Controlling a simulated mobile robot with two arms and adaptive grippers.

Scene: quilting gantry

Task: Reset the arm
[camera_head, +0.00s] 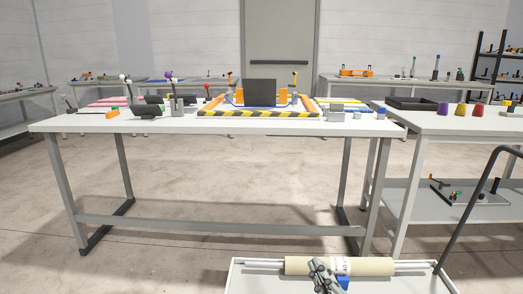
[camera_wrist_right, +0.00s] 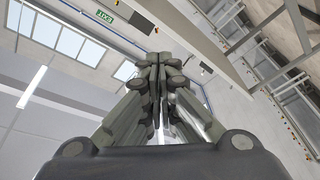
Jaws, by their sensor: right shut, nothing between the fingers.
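My right gripper (camera_head: 322,270) shows at the bottom of the head view, in front of a beige roll (camera_head: 372,266) on a white cart (camera_head: 240,278). In the right wrist view the same gripper (camera_wrist_right: 154,62) points up toward the ceiling. Its fingers are together with nothing between them. Whether it touches the roll cannot be told. My left gripper is not in view.
A white worktable (camera_head: 160,124) stands ahead, bearing a hazard-striped frame (camera_head: 258,114) and several levers. A second table (camera_head: 450,123) at the right holds coloured cones and a black tray (camera_head: 410,103). The cart's dark handle (camera_head: 470,205) rises at the right. Floor beneath the worktable is clear.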

